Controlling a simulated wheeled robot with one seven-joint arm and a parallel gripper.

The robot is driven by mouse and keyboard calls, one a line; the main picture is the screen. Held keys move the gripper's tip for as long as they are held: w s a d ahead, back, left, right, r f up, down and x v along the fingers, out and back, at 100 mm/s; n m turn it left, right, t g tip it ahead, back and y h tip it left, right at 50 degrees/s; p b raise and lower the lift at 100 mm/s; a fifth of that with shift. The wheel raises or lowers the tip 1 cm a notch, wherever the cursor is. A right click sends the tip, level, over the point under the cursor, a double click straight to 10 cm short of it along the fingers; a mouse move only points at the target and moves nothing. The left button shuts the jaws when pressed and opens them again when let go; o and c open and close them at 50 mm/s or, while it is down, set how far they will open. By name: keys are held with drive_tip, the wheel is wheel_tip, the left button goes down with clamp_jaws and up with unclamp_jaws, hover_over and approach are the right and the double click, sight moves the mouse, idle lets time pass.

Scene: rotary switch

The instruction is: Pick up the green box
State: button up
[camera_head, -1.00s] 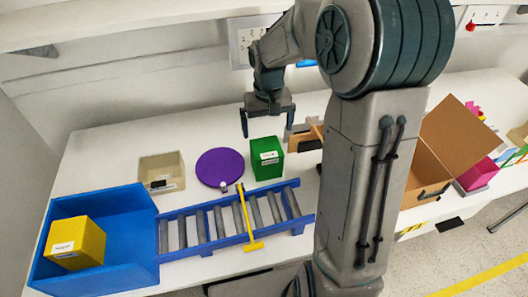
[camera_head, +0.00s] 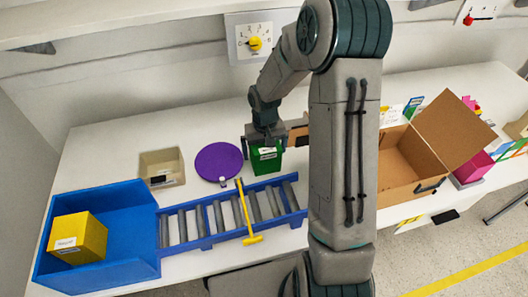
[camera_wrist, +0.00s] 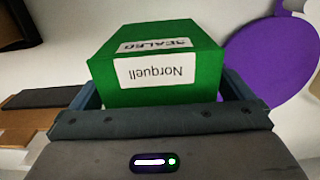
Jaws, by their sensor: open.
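The green box (camera_head: 266,160) stands on the white table behind the roller rack, right of the purple disc. In the wrist view the green box (camera_wrist: 160,65) shows white labels, one reading "Norquell" upside down and one reading "SEALED". My gripper (camera_head: 266,148) is lowered over the box from above, with its fingers on either side of it. In the wrist view my gripper (camera_wrist: 160,92) is open with the box between its fingers. Whether the fingers touch the box cannot be told.
A purple disc (camera_head: 218,161) and a beige bin (camera_head: 161,168) lie left of the box. A blue roller rack (camera_head: 205,243) with a yellow T-shaped tool (camera_head: 243,208) lies in front. A blue bin (camera_head: 128,240) holds a yellow box (camera_head: 77,236). An open cardboard box (camera_head: 400,170) stands right.

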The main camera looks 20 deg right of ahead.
drive_tip(key=shift+f, duration=0.6)
drive_tip(key=c, duration=1.1)
drive_tip(key=shift+r, duration=0.1)
drive_tip(key=shift+c, duration=0.2)
